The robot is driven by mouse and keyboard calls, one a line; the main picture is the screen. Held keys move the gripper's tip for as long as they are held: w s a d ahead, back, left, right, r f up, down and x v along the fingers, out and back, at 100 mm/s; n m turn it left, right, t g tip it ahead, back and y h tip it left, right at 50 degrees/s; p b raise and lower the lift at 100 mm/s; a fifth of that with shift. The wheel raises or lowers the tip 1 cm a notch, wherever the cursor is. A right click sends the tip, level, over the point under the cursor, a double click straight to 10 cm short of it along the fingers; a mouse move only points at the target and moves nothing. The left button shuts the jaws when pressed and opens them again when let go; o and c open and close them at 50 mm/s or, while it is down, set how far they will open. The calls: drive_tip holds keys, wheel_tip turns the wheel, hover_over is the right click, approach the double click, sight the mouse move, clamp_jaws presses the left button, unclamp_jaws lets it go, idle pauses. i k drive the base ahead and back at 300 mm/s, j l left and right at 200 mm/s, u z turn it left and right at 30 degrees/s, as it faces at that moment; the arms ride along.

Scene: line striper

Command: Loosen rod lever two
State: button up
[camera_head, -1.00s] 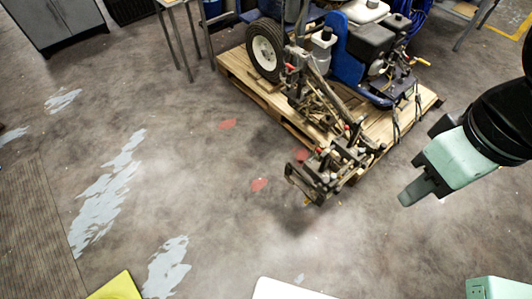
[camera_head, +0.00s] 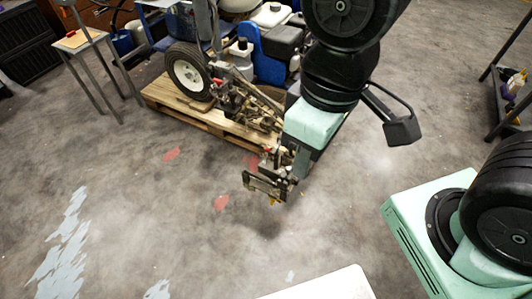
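The line striper (camera_head: 275,68), with a blue frame and a white-rimmed wheel (camera_head: 190,73), stands on a wooden pallet. Its rod arm (camera_head: 245,102) reaches forward past the pallet edge to a metal clamp and bracket assembly (camera_head: 266,184) above the floor. A small red lever end (camera_head: 217,81) shows on the upper rod. I cannot tell which lever is rod lever two. My gripper (camera_head: 298,165), mint green with dark grey fingers, points down at the clamp assembly and overlaps it in the picture. It hides part of the rods. Contact and finger opening are unclear.
The pallet (camera_head: 180,110) lies under the striper. A small table (camera_head: 80,40) stands at the upper left and a dark shelf (camera_head: 505,100) at the right. The concrete floor in front, with red and pale paint patches, is mostly clear.

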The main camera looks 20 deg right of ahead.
sight(268, 151)
drive_tip(key=i+l+u, duration=0.65)
drive_tip(key=u, duration=0.2)
